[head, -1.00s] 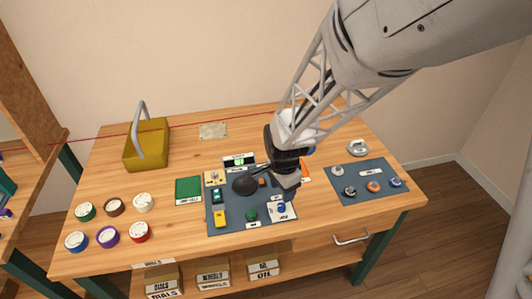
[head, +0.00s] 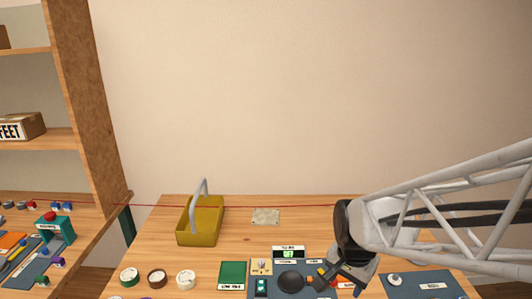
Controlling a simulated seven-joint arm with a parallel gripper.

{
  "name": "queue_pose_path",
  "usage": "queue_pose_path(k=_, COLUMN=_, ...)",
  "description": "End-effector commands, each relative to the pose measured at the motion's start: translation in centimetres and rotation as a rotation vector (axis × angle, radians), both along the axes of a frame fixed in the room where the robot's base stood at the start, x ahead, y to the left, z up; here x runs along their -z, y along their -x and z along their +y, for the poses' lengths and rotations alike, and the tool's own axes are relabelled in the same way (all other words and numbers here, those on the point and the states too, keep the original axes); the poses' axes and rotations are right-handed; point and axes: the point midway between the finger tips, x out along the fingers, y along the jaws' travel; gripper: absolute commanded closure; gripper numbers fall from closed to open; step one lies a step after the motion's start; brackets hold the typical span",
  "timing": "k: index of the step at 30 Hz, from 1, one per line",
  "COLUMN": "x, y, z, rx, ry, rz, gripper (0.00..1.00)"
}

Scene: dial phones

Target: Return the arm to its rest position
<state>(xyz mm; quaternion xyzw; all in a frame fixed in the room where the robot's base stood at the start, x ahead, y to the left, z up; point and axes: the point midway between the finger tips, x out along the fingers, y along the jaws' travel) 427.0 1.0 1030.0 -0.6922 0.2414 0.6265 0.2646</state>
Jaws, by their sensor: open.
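My arm reaches in from the right edge of the head view, and its dark wrist (head: 350,238) hangs over the right part of the wooden table. My gripper (head: 330,281) points down and left, low over the blue-grey mat, beside a black round object (head: 291,280). It is open, and I see nothing held in it. Its fingertips are small and partly confused with the items behind them. I cannot tell whether they touch anything.
A yellow basket (head: 207,224) with a grey handle stands at the back left. A green pad (head: 232,274) lies near the mat. Shelving (head: 82,120) stands at left. The wall side above the table is clear.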

Motion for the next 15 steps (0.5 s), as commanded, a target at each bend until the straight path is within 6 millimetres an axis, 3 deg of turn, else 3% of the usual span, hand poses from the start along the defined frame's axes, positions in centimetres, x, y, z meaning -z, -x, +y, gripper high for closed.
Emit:
queue_pose_path(k=6, x=-5.3, y=4.2, z=-0.2, rx=-0.276, ry=0.038, rz=-0.058, gripper=0.46)
queue_pose_path(k=15, x=-9.8, y=9.6, z=-0.4, rx=-0.602, ry=0.102, rz=-0.111, gripper=0.46)
